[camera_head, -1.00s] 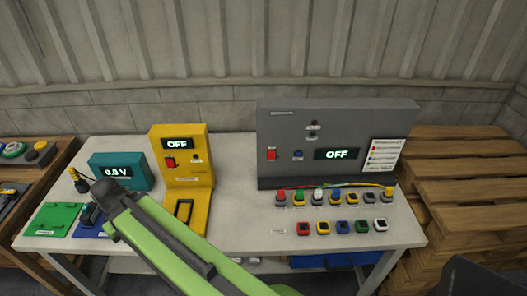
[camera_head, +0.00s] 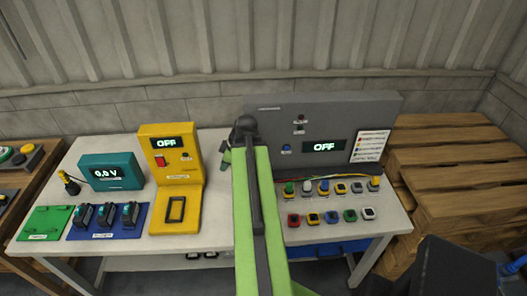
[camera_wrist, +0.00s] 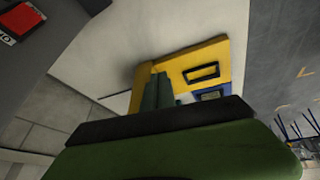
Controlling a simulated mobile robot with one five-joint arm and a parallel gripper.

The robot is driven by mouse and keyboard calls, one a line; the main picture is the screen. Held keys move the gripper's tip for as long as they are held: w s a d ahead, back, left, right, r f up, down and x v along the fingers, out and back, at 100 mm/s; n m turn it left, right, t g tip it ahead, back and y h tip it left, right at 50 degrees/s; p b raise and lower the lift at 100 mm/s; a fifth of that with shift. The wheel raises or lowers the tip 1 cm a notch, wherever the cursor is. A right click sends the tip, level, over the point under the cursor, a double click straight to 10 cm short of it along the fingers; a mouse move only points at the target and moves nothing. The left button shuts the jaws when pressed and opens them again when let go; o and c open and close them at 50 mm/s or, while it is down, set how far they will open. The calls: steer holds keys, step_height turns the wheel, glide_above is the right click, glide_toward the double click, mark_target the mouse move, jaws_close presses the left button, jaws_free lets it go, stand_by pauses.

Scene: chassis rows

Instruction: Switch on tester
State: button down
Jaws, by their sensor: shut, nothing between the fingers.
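A large grey unit (camera_head: 370,112) with a lit display reading OFF (camera_head: 324,146) stands at the back right of the table. Its red switch (camera_wrist: 22,18) shows at the upper left of the wrist view; my arm hides it in the head view. A yellow unit (camera_head: 150,135), also reading OFF, stands to the left with its own red switch (camera_head: 160,160). I cannot read which is labelled tester. My gripper (camera_head: 225,160) is shut and empty, between the two units, near the grey unit's left edge. Its green fingers also show in the wrist view (camera_wrist: 158,92).
A teal meter (camera_head: 112,172) reads 0.0 V at the left. Green (camera_head: 45,223) and blue (camera_head: 105,232) plates lie in front of it. Several coloured connectors and wires stand before the grey unit. Wooden pallets (camera_head: 450,165) are at the right.

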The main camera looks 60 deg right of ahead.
steer(key=s+d+r+n+t+h, duration=0.1)
steer(key=s+d+r+h, duration=0.1)
steer(key=s+d, duration=1.1)
steer(key=shift+s+d+r+n+t+h+p, duration=0.3)
steer(key=shift+s+d+r+t+p, duration=0.1)
steer(key=shift+r, duration=0.2)
steer(key=w+d+f+b, duration=0.4)
steer(key=w+f+b, duration=0.4)
steer(key=shift+d+f+b, duration=0.3)
steer(key=shift+f+b, duration=0.05)
steer(key=shift+b, duration=0.05)
